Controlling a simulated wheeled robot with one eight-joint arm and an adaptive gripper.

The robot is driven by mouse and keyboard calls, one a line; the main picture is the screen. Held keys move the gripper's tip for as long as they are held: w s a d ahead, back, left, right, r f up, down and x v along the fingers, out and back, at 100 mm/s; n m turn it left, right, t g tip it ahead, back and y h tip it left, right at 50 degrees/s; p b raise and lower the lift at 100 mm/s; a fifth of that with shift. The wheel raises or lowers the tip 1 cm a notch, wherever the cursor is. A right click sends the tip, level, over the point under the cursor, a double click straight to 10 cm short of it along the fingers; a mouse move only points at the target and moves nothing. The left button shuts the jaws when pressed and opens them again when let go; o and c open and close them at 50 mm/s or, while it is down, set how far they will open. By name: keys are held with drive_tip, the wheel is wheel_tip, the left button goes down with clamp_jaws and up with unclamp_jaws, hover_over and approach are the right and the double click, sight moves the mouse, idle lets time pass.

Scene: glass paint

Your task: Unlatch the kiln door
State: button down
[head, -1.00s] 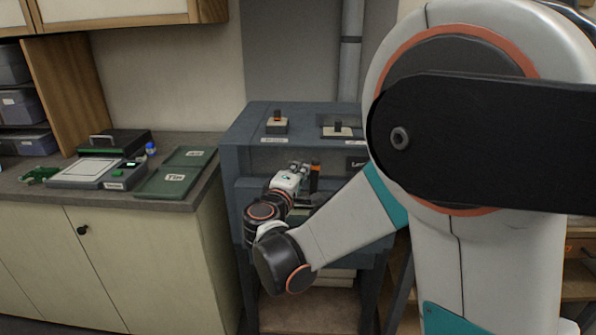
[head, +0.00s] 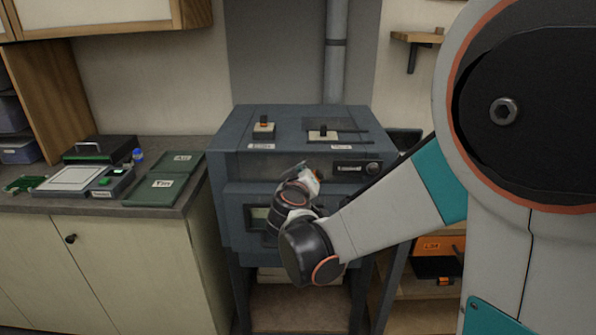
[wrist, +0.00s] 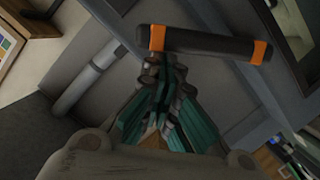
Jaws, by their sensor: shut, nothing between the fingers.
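The kiln (head: 232,170) is a blue-grey box on a stand, in the middle of the head view. Its front door has a small window (head: 258,214), and the door looks closed. In the wrist view a black bar handle with orange bands (wrist: 205,43) crosses just beyond my fingertips. It appears to be the latch handle; in the head view I cannot make it out behind my arm. My gripper (wrist: 163,72) is shut and empty, its tips close to the handle's left end. Contact is unclear. In the head view my gripper (head: 309,178) is in front of the kiln.
Two small switches, one with an orange top (head: 264,127) and one dark (head: 323,132), stand on the kiln's top. At left, a counter (head: 110,203) holds green trays (head: 163,187) and a black case (head: 100,149). A shelf with an orange bin (head: 437,244) stands at right.

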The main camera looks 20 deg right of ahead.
sight(317, 177)
drive_tip(key=shift+s+d+f+m+y+b, duration=0.15)
drive_tip(key=shift+d+f+m+y, duration=0.15)
drive_tip(key=shift+d+m, duration=0.45)
drive_tip(key=shift+s+d+f+m+y+b, duration=0.1)
drive_tip(key=shift+s+d+f+m+y, duration=0.25)
drive_tip(key=shift+m, duration=0.75)
drive_tip(key=shift+d+f+m+y+b, duration=0.15)
drive_tip(key=shift+d+m+y, duration=0.35)
drive_tip(key=shift+m, duration=0.45)
